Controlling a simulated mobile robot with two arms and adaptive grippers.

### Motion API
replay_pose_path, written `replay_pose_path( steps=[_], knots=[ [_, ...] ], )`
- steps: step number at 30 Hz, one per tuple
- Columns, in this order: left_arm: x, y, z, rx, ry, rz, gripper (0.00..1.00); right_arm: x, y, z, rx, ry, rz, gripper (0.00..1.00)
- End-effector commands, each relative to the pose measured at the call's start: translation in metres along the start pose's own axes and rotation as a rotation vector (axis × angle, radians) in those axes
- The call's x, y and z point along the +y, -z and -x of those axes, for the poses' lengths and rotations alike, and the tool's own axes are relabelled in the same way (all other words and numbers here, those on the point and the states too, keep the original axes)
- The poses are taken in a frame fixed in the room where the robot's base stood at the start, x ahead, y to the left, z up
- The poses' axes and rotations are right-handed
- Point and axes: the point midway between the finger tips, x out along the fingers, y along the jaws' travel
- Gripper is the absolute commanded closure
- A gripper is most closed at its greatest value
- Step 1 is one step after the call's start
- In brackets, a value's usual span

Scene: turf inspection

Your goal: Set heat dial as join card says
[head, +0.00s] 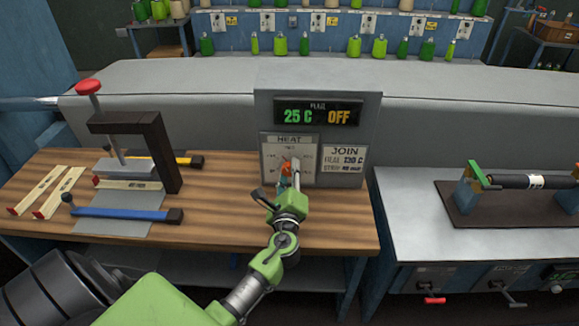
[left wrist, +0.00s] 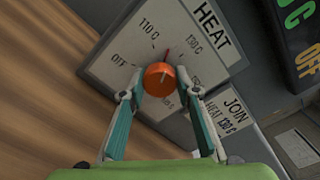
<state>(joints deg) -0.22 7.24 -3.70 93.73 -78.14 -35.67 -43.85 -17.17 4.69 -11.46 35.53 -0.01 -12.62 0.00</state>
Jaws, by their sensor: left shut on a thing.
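The heat dial is an orange knob (left wrist: 159,79) on a white HEAT plate (left wrist: 110,65) marked OFF, 110 C, 130 C and more. My left gripper (head: 286,184) is shut on the knob, one finger on each side, as the left wrist view shows (left wrist: 160,94). In the head view the gripper partly hides the dial. The join card (head: 344,160) beside it reads HEAT 130 C. My right gripper is not in view.
The panel display (head: 318,115) reads 25 C and OFF. A clamp stand (head: 160,150), a blue-handled tool (head: 125,213) and light strips (head: 58,192) are on the wooden bench at left. A roller fixture (head: 520,182) stands on the right bench.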

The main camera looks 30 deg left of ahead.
Motion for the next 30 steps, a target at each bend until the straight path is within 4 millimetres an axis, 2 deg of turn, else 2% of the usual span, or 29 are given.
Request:
replay_pose_path(
  steps=[1,15,30],
  knots=[
    [-0.009,-0.011,-0.004,-0.017,0.01,-0.047,0.92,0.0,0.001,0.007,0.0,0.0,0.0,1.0],
    [-0.009,-0.011,-0.004,-0.021,0.007,-0.407,0.92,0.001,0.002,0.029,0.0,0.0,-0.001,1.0],
    [-0.007,-0.01,-0.005,-0.023,0.005,-0.528,0.92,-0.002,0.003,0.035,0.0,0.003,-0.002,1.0]
  ],
)
